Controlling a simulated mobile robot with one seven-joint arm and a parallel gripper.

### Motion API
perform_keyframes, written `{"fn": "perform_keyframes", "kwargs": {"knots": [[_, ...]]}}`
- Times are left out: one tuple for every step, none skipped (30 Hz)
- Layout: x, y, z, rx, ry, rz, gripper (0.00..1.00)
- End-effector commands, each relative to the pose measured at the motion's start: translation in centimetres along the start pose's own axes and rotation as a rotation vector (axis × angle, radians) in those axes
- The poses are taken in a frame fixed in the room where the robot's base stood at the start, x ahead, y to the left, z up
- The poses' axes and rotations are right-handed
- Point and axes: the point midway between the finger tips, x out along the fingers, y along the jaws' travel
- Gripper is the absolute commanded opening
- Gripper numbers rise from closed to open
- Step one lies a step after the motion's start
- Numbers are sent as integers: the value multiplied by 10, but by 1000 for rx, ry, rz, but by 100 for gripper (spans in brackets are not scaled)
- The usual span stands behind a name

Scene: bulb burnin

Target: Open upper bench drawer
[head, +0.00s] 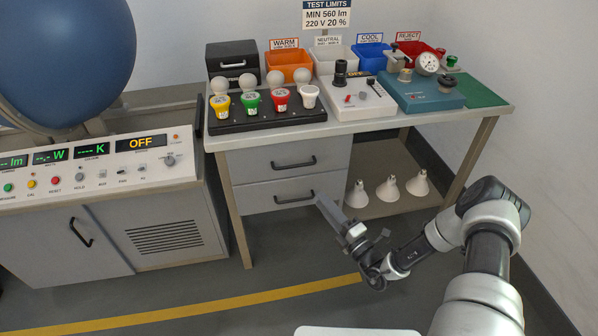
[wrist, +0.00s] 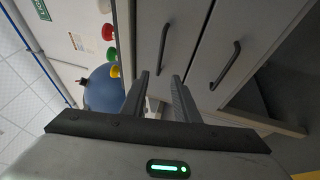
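The upper bench drawer (head: 262,161) is a grey front under the bench top and looks shut. Its dark bar handle (head: 293,164) is in full view in the head view. In the wrist view, which is turned sideways, this handle (wrist: 164,42) lies ahead, its near end lined up with the gap between my fingers. My gripper (head: 319,197) is open and empty, in front of the drawers, right of the handles. Its two fingers (wrist: 160,80) stand apart in the wrist view. I see no contact with the handle.
The lower drawer (head: 262,198) below has a similar handle (head: 294,199), close to my fingertips in the head view. White reflector bulbs (head: 388,188) stand on the shelf to the right. A bulb rack (head: 265,121) stands on the bench top. The floor in front is clear.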

Motion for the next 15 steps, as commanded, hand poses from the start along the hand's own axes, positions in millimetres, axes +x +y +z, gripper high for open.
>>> {"fn": "perform_keyframes", "kwargs": {"knots": [[10,-1,-2,-1,4,1,28],[16,-2,-2,-1,5,1,28],[26,-2,-2,-1,6,1,28],[32,-1,-2,-2,6,2,28],[39,-1,-2,-3,6,3,28],[48,-2,-2,-4,6,1,28],[54,-2,-2,-4,7,1,28],[61,-2,-2,-3,7,1,28],[70,-1,-3,-2,7,3,28],[77,-2,-3,-3,7,2,28],[83,-2,-2,-5,7,2,28],[92,-1,-3,-4,8,2,28],[98,-1,-3,-3,7,2,28],[104,-2,-3,-4,7,2,28],[112,-2,-3,-4,7,1,28]]}}
